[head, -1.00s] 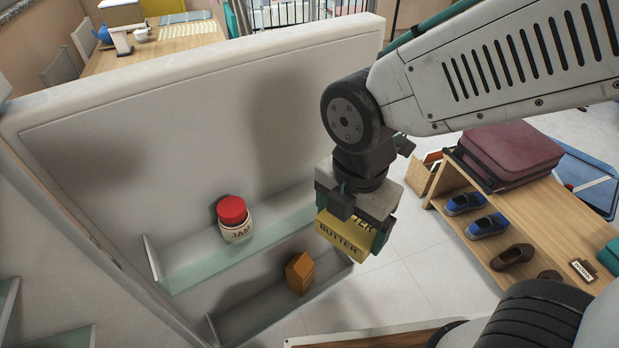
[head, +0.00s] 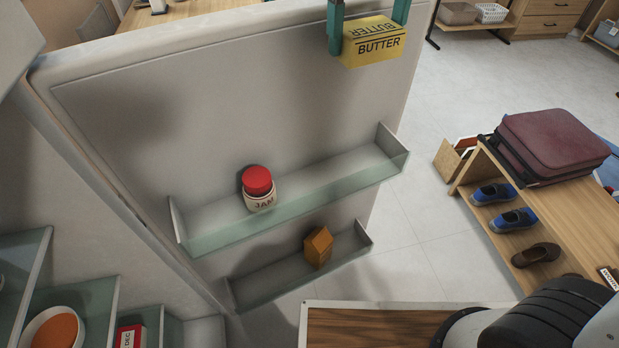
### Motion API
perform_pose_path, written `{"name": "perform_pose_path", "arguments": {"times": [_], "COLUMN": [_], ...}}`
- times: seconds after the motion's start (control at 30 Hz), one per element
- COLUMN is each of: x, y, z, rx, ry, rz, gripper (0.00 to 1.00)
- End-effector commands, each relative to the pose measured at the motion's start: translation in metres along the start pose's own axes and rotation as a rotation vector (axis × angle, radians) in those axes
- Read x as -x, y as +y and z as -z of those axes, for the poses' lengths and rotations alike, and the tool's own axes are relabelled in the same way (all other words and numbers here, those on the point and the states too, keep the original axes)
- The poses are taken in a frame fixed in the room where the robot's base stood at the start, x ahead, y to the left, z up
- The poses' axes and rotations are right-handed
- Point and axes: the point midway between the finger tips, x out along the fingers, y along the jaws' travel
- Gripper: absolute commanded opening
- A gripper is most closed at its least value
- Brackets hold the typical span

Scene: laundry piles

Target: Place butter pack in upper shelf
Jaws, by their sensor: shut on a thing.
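The yellow butter pack (head: 372,44) is at the top of the head view, held in the air in front of the upper part of the open fridge door. My gripper (head: 368,28) is shut on it, with one green finger at each side; the rest of the gripper is out of frame. The upper door shelf (head: 222,232) is below the pack, a trough with a glassy front. A jam jar (head: 259,190) with a red lid stands in its left half. The right half of this shelf is empty.
A lower door shelf (head: 262,286) holds an orange-brown carton (head: 318,246). Fridge shelves with a bowl (head: 52,330) and a red box (head: 130,338) are at lower left. A shoe rack (head: 560,222) with shoes and a maroon suitcase (head: 553,145) stands at right.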

Motion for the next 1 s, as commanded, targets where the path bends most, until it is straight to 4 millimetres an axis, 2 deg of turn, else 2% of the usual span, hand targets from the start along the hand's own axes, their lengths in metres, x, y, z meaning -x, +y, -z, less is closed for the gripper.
{"name": "perform_pose_path", "arguments": {"times": [0.7, 0.83, 1.0], "x": [-0.188, -0.215, -0.231], "y": [-0.001, -0.001, -0.001], "z": [-0.001, -0.001, 0.000], "rx": [0.000, 0.000, -0.001], "ry": [-0.007, -0.006, -0.002], "rz": [0.000, 0.000, 0.000], "gripper": [0.52, 0.52, 0.52]}}
